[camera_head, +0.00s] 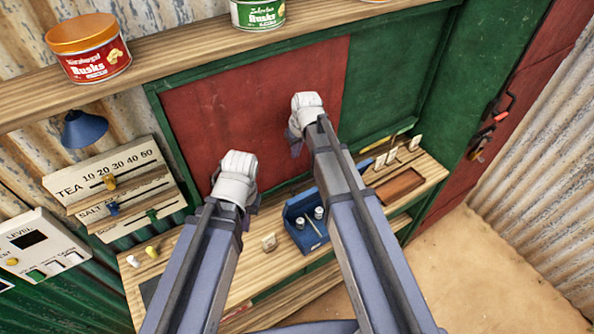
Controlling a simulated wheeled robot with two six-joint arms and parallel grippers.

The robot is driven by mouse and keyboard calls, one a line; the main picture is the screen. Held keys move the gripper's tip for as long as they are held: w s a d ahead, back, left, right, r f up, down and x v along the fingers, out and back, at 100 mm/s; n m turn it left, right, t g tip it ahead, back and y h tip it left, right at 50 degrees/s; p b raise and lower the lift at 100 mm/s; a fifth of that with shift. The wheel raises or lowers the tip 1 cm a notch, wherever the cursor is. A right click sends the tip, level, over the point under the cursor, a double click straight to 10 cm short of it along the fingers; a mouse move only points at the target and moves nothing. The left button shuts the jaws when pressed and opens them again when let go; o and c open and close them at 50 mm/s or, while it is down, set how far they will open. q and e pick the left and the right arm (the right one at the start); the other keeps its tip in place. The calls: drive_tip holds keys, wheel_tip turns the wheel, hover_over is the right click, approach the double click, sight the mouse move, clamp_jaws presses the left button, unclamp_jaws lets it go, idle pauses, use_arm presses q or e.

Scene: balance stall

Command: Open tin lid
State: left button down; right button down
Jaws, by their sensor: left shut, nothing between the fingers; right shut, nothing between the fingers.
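A red rusks tin (95,65) with an orange lid (81,34) stands on the upper shelf at the left. The lid sits on top of the tin. A green rusks tin (258,13) stands further right on the shelf, its top cut off by the picture edge. My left gripper (238,164) is shut and empty, below the shelf and right of the red tin. My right gripper (307,100) is shut and empty, in front of the red board, below and right of the green tin. Neither gripper touches a tin.
The wooden shelf (185,52) runs above a red board (230,105). A blue lamp (83,129) hangs under it. A slider panel (110,185) stands at the left. On the lower counter are a blue weight box (304,232) and a brown tray (399,185).

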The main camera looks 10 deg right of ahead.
drive_tip(key=b+x, duration=1)
drive_tip(key=shift+d+f, duration=0.1)
drive_tip(key=shift+f, duration=0.05)
drive_tip(key=s, duration=0.1)
drive_tip(key=s+f+b, duration=0.1)
drive_tip(key=s+d, duration=0.1)
drive_tip(key=shift+s+d+f, duration=0.15)
drive_tip(key=shift+f, duration=0.15)
drive_tip(key=s, duration=0.1)
drive_tip(key=s+d, duration=0.1)
drive_tip(key=shift+s, duration=0.4)
drive_tip(key=shift+w+r, duration=0.15)
drive_tip(key=shift+w, duration=0.05)
